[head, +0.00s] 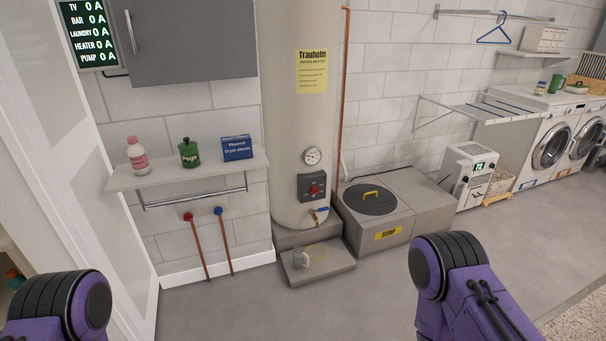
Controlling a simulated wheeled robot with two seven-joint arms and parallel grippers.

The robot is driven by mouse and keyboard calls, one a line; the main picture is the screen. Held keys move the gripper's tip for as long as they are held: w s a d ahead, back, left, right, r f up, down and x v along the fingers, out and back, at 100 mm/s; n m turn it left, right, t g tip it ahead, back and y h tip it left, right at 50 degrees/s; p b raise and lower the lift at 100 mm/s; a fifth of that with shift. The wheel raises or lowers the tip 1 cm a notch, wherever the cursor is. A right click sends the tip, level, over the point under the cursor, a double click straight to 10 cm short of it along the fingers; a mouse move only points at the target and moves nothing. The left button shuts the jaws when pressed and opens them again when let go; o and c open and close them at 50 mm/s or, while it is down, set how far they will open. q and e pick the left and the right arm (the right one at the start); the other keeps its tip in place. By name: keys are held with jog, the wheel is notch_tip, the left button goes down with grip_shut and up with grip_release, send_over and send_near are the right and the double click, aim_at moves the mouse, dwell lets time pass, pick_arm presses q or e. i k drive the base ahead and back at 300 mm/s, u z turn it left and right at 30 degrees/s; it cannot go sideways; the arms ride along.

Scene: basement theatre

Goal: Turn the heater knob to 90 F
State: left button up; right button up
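A tall beige cylindrical water heater (296,130) stands at the centre of the head view. A dark control panel (312,187) on its lower front carries a red knob (314,190). The panel's markings and the knob's setting are too small to read. A round dial gauge (312,156) sits just above the panel, and a yellow label headed "Trauhelm" is higher up. Two purple and black links of my arms show at the lower left and lower right, well apart from the heater. Neither gripper is in view.
A low plinth (318,268) with a mug juts out below the heater. A grey sump box (395,210) stands at its right. A shelf (187,171) with bottles and a blue box is at its left. The floor in front is clear.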

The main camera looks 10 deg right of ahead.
aim_at(313, 191)
jog(key=z, duration=2.45)
jog(key=i, duration=0.6)
jog(key=u, duration=1.85)
jog(key=i, duration=2.4)
jog(key=u, duration=0.45)
